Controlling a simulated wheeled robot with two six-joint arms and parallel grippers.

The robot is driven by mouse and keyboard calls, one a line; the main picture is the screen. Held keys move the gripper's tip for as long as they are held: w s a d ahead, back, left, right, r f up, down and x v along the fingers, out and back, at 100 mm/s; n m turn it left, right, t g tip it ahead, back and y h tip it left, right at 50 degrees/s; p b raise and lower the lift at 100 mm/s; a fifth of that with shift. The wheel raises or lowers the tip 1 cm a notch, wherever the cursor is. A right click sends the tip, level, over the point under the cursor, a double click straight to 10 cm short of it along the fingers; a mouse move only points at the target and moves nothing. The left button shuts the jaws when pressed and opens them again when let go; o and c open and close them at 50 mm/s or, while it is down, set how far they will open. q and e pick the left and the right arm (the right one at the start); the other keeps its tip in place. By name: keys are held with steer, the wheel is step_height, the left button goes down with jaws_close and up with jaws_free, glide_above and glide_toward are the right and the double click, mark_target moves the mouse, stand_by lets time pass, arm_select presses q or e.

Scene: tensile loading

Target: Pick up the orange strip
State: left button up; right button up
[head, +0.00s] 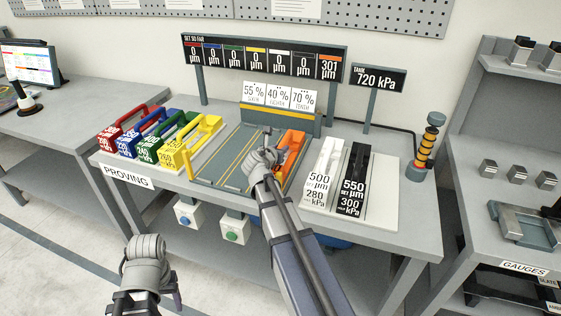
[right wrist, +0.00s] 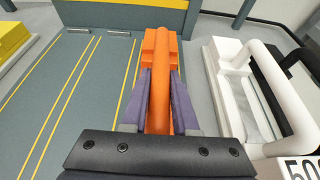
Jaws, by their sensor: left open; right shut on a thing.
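The orange strip (head: 293,148) is at the right side of the grey-green bed with yellow lines (head: 228,158). In the right wrist view the orange strip (right wrist: 162,85) lies between the two purple fingers of my right gripper (right wrist: 161,100), which is shut on its raised bar. In the head view my right gripper (head: 268,150) covers part of the strip. Whether the strip touches the bed below is hidden. My left gripper (head: 150,290) is low at the front, apart from the bench, and open; its fingers are hardly visible.
Red (head: 121,128), blue (head: 148,124), green (head: 172,130) and yellow (head: 191,146) handled blocks stand left of the bed. White (head: 323,172) and black (head: 353,180) blocks stand close on its right. A sign board (head: 263,58) rises behind. A beacon (head: 425,147) stands at the right bench corner.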

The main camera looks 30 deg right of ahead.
jaws_close()
stand_by(0.8)
arm_select(q)
steer(key=shift+r, duration=0.15)
arm_select(e)
steer(key=shift+r, duration=0.15)
arm_select(q)
step_height(320, 180, up, 18)
steer(key=p, duration=1.8)
arm_select(e)
step_height(320, 180, up, 18)
arm_select(q)
steer(key=shift+c, duration=1)
arm_select(e)
steer(key=shift+f, duration=0.2)
